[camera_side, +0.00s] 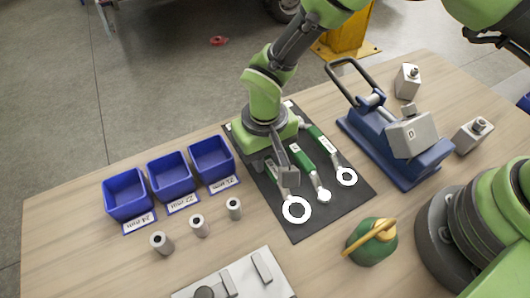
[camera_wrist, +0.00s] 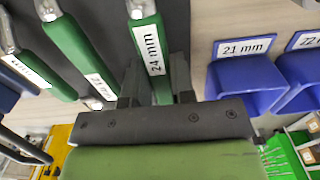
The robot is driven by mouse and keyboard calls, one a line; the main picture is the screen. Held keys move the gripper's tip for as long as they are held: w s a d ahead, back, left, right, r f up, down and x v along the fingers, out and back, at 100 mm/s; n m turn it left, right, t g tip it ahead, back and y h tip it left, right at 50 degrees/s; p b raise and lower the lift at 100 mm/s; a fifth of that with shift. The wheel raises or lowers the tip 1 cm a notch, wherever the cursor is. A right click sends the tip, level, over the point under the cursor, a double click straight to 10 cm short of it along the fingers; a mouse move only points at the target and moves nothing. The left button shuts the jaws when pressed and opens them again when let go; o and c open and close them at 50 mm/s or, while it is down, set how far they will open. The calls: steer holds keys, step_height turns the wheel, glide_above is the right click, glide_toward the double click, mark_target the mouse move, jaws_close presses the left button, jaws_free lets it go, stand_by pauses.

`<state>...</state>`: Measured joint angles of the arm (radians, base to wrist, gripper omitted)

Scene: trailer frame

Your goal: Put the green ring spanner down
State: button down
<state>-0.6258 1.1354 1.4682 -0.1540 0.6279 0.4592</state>
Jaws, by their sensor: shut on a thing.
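My gripper (camera_side: 276,172) is shut on a green ring spanner (camera_side: 296,210), the leftmost of three on the dark mat (camera_side: 300,229). In the wrist view, this spanner (camera_wrist: 148,38), labelled 24 mm, runs between the fingers (camera_wrist: 155,88). Its bright ring end points toward the front of the mat in the side view. The spanner is on or just above the mat; I cannot tell whether it touches. My wrist and fingers hide part of its handle. A middle spanner (camera_side: 302,158) and a right spanner (camera_side: 321,138) lie beside it, also green-handled.
Blue bins labelled 24 mm (camera_side: 127,194), 22 mm (camera_side: 171,176) and 21 mm (camera_side: 212,159) stand left of the mat. Three grey cylinders (camera_side: 199,226) stand before them. A blue fixture (camera_side: 400,163) with a black handle is right; a green dome (camera_side: 371,248) stands in front.

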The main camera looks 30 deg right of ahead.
steer(key=shift+f, duration=0.1)
steer(key=c, duration=1)
jaws_free()
steer(key=shift+o, duration=0.2)
